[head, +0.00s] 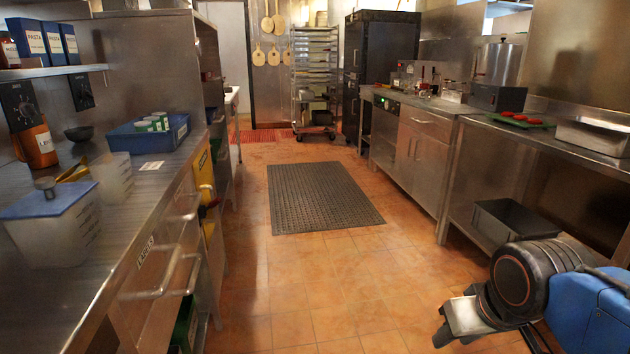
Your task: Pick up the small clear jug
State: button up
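A clear, frosted container (112,178) stands on the left steel counter, behind a larger translucent tub with a blue lid (52,225). It looks like a jug, but I cannot make out a handle or spout. My gripper (455,325) is at the lower right, low over the tiled floor and far from the left counter. Its fingers are seen too poorly to tell whether they are open or shut. I see nothing held in it.
The left counter (160,190) also holds a blue tray (128,140) with green-labelled tins, an orange bottle (38,147) and a dark bowl (79,133). Drawer handles (150,290) stick out below. A black mat (320,196) lies on the open floor. Steel counters line the right.

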aim_at(428, 93)
jog(key=i, duration=1.7)
jog(key=i+z, duration=0.15)
jog(key=i, duration=0.4)
jog(key=i+j+z, duration=0.15)
jog(key=i, duration=0.4)
jog(key=i+j+z, duration=0.15)
jog(key=i, duration=0.45)
jog(key=i+j+z, duration=0.2)
jog(key=i+z, duration=0.25)
jog(key=i+j+z, duration=0.3)
jog(key=z, duration=0.15)
jog(key=i+j+z, duration=0.25)
jog(key=j+z, duration=0.2)
jog(key=i+j+z, duration=0.15)
jog(key=j+z, duration=0.3)
jog(key=j, duration=0.15)
